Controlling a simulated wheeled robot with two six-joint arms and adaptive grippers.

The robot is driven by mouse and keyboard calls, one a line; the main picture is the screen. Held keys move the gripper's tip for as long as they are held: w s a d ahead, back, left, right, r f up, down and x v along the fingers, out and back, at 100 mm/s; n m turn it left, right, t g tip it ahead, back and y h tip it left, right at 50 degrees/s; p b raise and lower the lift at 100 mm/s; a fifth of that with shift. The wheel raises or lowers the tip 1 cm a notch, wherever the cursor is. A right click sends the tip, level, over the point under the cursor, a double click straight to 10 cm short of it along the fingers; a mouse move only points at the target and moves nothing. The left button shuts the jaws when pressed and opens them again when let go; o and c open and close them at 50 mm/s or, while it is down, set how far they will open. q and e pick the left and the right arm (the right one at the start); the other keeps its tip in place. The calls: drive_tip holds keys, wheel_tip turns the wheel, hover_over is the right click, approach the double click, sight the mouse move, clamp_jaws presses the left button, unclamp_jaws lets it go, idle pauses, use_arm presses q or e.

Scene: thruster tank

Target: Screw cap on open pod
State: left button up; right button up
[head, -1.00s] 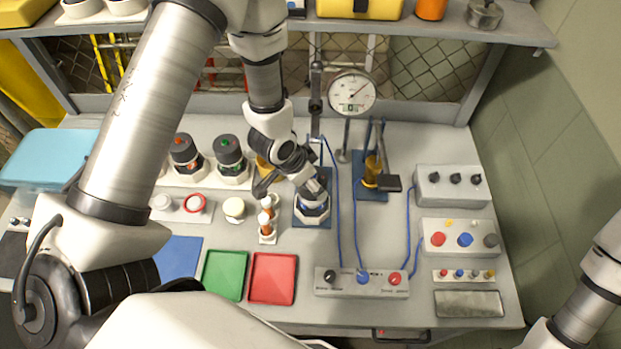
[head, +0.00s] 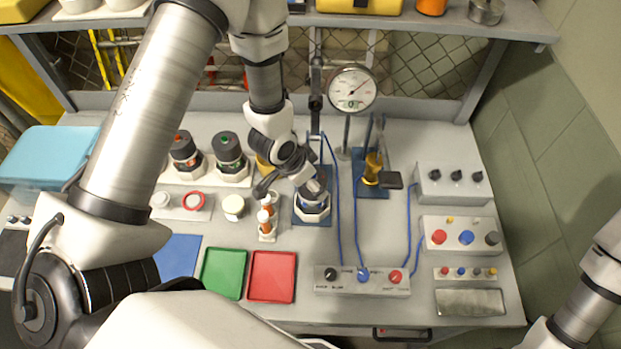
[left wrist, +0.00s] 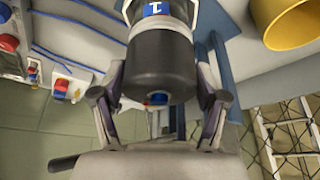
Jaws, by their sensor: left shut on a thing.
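My left gripper (head: 314,186) points down over the pod (head: 312,211), which stands upright on a blue plate (head: 326,172) at the middle of the bench. In the left wrist view, the left gripper (left wrist: 160,98) is shut on a dark grey cap (left wrist: 162,66) with a blue mark on its end. The cap sits in line with the pod body, which shows a blue label (left wrist: 158,9) just beyond it. I cannot tell how far the thread is engaged. My right gripper is out of view; only part of that arm shows at lower right.
Two capped pods (head: 229,152) stand in a white rack at left. A dial gauge (head: 351,89) stands behind. Green (head: 223,273) and red (head: 272,276) trays lie in front, beside a control strip (head: 362,281) with blue cables. Small bottles (head: 267,222) stand close left.

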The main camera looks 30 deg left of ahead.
use_arm(q)
drive_tip(key=shift+f, duration=0.35)
drive_tip(key=o, duration=1.3)
drive_tip(key=shift+r, duration=0.1)
drive_tip(key=v, duration=1.2)
